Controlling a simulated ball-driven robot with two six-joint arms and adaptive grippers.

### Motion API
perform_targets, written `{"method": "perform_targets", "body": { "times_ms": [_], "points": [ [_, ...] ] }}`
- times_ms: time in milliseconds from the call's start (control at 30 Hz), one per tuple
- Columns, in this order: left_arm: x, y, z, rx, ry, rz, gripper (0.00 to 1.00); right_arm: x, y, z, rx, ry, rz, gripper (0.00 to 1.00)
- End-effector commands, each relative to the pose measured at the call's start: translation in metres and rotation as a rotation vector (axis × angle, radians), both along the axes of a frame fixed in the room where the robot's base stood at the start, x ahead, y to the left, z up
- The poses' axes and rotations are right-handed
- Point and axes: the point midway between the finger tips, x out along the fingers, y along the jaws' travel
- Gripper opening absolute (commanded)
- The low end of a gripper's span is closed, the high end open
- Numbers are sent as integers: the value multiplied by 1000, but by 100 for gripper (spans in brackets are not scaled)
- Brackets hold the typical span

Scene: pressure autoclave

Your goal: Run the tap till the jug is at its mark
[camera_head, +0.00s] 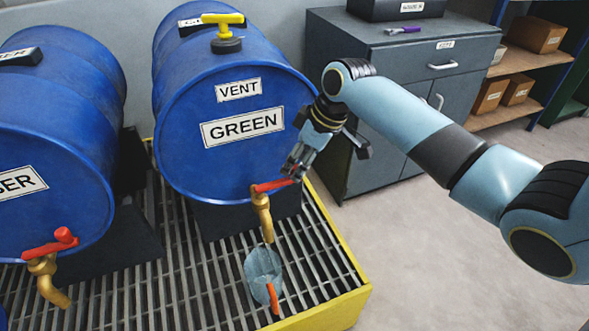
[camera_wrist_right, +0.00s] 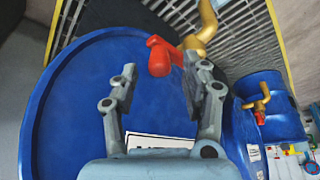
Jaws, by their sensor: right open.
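The blue drum (camera_head: 180,150) labelled GREEN lies on its side with a brass tap (camera_head: 263,215) low on its front. The tap's red lever (camera_head: 274,186) points right, across the spout. A clear bluish jug (camera_head: 262,264) with an orange-red handle (camera_head: 273,298) stands on the grating under the spout. Its mark and any water level are too small to tell. My right gripper (camera_head: 297,164) is open by the lever's outer end. In the wrist view the red lever (camera_wrist_right: 158,56) shows between the open fingertips of my right gripper (camera_wrist_right: 160,70). My left gripper is not in view.
Another blue drum (camera_head: 55,130) with a red-levered brass tap (camera_head: 48,270) lies at left. The GREEN drum has a yellow-handled vent (camera_head: 224,32) on top. A yellow-edged grating (camera_head: 346,302) lies below. A grey cabinet (camera_head: 378,150) stands behind my right arm. Open floor lies right.

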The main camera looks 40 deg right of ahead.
Motion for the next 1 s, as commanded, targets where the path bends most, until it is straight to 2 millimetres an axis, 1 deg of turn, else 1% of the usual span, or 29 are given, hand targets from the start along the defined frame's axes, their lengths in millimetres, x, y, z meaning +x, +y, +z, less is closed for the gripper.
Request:
{"method": "perform_targets", "body": {
  "times_ms": [33, 100, 200, 500, 567, 867, 1000],
  "points": [
    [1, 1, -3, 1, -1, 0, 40, 3, 2, -8, 2, 0, -1, 47],
    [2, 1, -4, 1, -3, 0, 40, 6, 3, -15, 2, 0, -1, 47],
    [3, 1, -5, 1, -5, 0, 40, 8, 5, -21, 1, -1, -1, 47],
    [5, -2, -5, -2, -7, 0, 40, 9, 5, -23, -1, 0, 0, 47],
    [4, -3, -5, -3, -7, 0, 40, 8, 5, -23, -1, 0, 0, 40],
    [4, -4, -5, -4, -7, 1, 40, 8, 5, -23, 0, 0, 0, 1],
    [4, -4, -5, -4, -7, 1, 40, 8, 5, -23, 1, -1, 0, 0]
  ]
}}
